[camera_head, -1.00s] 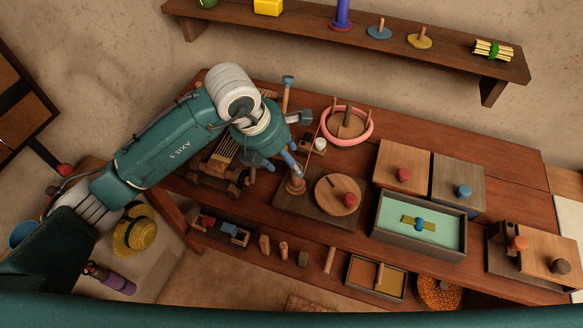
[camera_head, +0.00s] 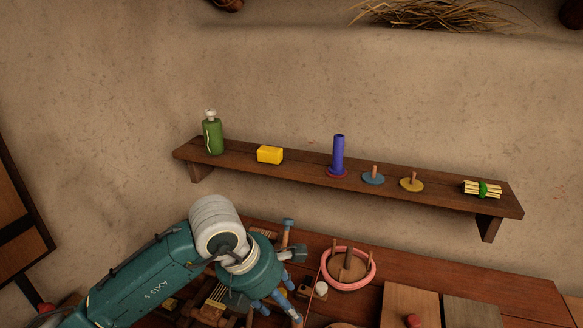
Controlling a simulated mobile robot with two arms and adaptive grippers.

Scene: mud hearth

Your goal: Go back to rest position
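My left arm comes in from the lower left. Its gripper (camera_head: 277,306) is over the left part of the wooden workbench (camera_head: 466,277). Its blue fingers point down and look spread apart, with nothing seen held between them. The lower fingertips are close to the bottom edge of the picture. My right arm and gripper are not in view.
A pink ring (camera_head: 347,285) around wooden pegs stands right of my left gripper. Boards (camera_head: 410,300) lie farther right.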

